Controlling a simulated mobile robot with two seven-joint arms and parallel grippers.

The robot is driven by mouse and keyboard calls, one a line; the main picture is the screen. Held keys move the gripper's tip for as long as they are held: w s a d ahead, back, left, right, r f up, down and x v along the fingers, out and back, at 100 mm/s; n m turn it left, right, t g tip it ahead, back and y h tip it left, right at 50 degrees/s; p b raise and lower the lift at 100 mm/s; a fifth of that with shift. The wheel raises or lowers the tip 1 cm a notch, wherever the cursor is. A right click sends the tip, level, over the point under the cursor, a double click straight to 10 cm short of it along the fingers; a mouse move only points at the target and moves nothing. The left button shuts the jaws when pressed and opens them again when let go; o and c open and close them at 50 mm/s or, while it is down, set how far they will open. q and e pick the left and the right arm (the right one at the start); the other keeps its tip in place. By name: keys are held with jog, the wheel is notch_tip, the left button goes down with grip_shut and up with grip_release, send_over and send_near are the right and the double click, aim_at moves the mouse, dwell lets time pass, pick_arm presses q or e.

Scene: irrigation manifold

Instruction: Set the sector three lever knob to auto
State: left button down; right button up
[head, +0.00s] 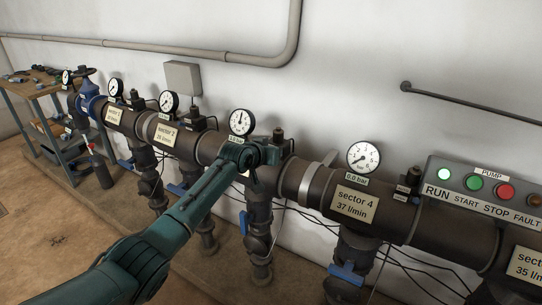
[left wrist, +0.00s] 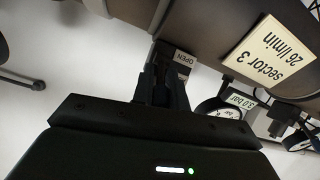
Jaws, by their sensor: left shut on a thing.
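My left gripper (head: 270,153) is at the sector three section of the pipe, beside that section's dark valve top (head: 278,136). In the left wrist view its dark fingers (left wrist: 161,88) are closed on the sector three lever knob, which is mostly hidden between them. A small plate (left wrist: 184,58) reading OPEN shows right beside the fingertips. The sector 3 label (left wrist: 270,54) reads 26 l/min. The sector three gauge (head: 241,121) stands above the pipe, and its plate reads 3.0 bar in the wrist view. Which way the knob points cannot be told. My right gripper is not in view.
The dark manifold pipe runs along the white wall. Sector 4 (head: 354,204) lies to the right, with its gauge (head: 363,157) and a blue valve handle (head: 346,274) below. The pump panel (head: 483,190) is at far right, its green RUN lamp lit. A workbench (head: 35,88) stands at far left.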

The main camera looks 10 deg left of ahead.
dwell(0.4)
pick_arm(q)
jog(key=c, duration=1.4)
grip_release()
jog(key=shift+s, duration=0.1)
jog(key=p+v, duration=0.1)
jog(key=v, duration=1.2)
jog(key=shift+r, duration=0.1)
jog(key=s+d+f+m+g+p, duration=0.1)
jog(key=s+d+f+p, duration=0.15)
jog(key=s+f, duration=1.75)
jog(key=shift+g+y, duration=0.3)
jog(key=s, duration=0.4)
jog(key=s+f, duration=0.1)
jog(key=s, duration=0.4)
jog(key=s+f, duration=0.1)
jog(key=s, duration=0.3)
jog(key=shift+s+d, duration=0.1)
jog(key=shift+s, duration=0.2)
